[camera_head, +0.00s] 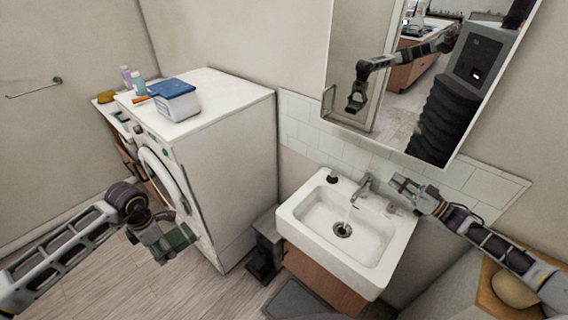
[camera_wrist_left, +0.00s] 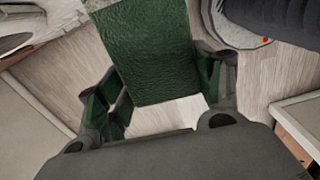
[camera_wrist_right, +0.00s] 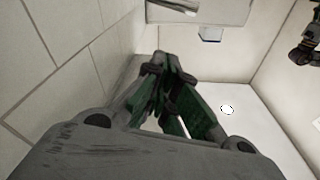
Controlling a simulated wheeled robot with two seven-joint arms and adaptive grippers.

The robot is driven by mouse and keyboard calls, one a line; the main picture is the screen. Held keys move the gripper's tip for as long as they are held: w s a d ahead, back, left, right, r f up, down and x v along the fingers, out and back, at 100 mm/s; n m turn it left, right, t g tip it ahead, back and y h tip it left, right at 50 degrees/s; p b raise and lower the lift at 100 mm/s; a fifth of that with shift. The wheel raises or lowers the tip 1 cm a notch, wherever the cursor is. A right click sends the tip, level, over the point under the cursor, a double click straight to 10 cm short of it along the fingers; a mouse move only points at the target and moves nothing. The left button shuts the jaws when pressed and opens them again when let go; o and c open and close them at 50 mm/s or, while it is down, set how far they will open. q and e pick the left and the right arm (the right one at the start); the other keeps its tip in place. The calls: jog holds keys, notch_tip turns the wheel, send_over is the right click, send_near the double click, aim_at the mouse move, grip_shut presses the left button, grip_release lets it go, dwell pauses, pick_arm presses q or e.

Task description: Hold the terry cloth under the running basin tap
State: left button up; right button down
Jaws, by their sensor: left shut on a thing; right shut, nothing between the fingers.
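The green terry cloth (camera_wrist_left: 150,45) is held by my left gripper (camera_head: 178,242), which is shut on it. In the head view, the cloth (camera_head: 181,237) hangs over the floor in front of the washing machine, well left of the basin. The white basin (camera_head: 290,212) has a grey tap (camera_head: 365,186) at its back edge. A thin stream of water (camera_head: 349,213) falls from the tap toward the drain (camera_head: 342,230). My right gripper (camera_head: 402,184) is shut and empty just right of the tap; its fingertips meet in the right wrist view (camera_wrist_right: 168,68).
A white washing machine (camera_head: 240,130) stands between the left arm and the basin, with a blue-lidded box (camera_head: 174,98) and bottles on top. A mirror (camera_head: 350,75) hangs above the basin. A grey bin (camera_head: 265,245) stands left of the basin. The space above the basin is clear.

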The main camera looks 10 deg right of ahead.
pick_arm(q)
jog(key=shift+f, duration=0.1)
pick_arm(e)
jog(key=shift+w, duration=0.1)
dwell(0.4)
